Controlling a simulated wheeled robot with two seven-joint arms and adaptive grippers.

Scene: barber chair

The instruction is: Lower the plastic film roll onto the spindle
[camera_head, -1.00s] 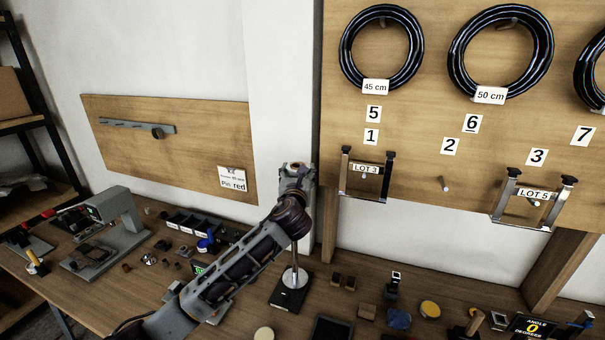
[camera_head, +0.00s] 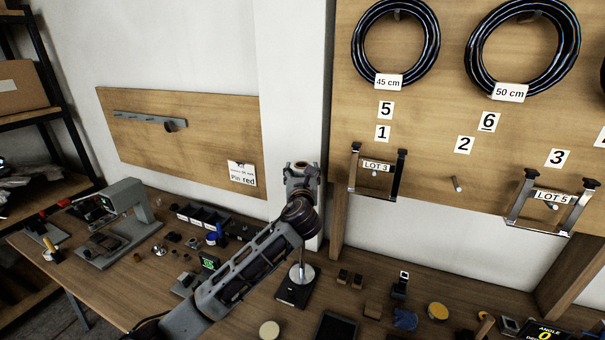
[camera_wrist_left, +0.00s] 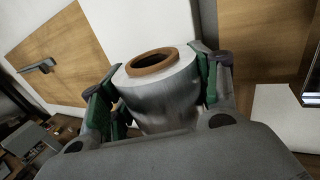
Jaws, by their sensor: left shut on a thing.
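The plastic film roll (camera_wrist_left: 160,95) is a silvery-grey cylinder with a brown core whose open end faces up in the left wrist view. My left gripper (camera_head: 301,172) is shut on the roll, with green-lined fingers on both sides of it. In the head view, only the brown core end and a little of the roll show between the fingers. The spindle (camera_head: 303,271) stands on a square black base (camera_head: 295,291) on the workbench. The gripper and roll are above it in the picture; my wrist hides its upper part. My right gripper is not in view.
The workbench (camera_head: 240,315) holds a grey machine (camera_head: 125,225) at left and small parts around the spindle base. A board with coiled hoses (camera_head: 393,45) and a LOT 3 frame (camera_head: 376,168) stands to the right. A white pillar (camera_head: 295,90) is behind the gripper.

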